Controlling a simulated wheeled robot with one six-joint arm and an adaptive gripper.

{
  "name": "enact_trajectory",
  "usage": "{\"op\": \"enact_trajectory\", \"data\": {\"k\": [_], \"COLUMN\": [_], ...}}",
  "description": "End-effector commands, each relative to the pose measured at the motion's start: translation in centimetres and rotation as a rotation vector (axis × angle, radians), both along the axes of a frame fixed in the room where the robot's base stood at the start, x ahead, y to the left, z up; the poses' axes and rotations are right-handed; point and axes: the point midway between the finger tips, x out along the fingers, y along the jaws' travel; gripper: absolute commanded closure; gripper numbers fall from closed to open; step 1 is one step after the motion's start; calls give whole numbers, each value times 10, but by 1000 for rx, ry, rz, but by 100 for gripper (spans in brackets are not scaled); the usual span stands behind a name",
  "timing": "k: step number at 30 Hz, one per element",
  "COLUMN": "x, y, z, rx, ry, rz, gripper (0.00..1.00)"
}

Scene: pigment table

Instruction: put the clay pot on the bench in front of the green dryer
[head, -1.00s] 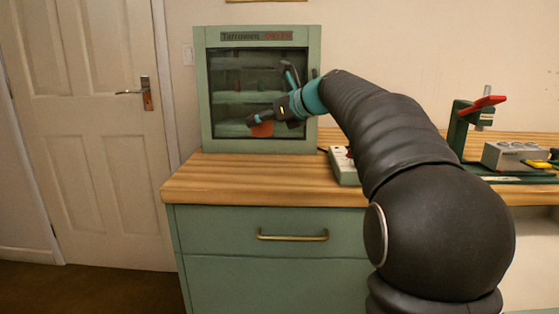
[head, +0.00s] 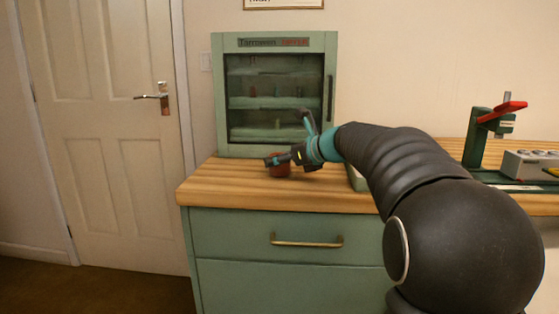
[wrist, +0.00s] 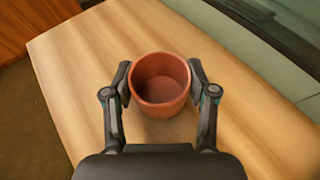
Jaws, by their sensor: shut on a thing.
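The clay pot (wrist: 161,98) is reddish-brown, round and open at the top, and looks empty in the wrist view. My gripper (wrist: 160,80) is shut on it, one finger on each side of its rim.
A pale box (head: 356,178) is partly hidden behind my arm. A green stand with a red lever (head: 500,112) and a grey block (head: 528,163) are at the right. Bare wood lies left of the pot, up to the bench's left edge.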

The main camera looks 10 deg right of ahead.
Motion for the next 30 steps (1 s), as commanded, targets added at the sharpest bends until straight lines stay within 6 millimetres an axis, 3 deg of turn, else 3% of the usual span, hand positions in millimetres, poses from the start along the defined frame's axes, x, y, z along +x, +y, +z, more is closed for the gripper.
{"op": "enact_trajectory", "data": {"k": [5, 6, 8, 20, 30], "x": [0, 0, 0, 0, -44], "y": [0, 0, 0, 1, -31], "z": [-4, -3, -3, 2, 23], "rx": [0, 0, 0, 0, 0], "ry": [0, 0, 0, 0, -3], "rz": [1, 1, 1, 1, -4], "gripper": [83, 33, 18, 18, 18]}}
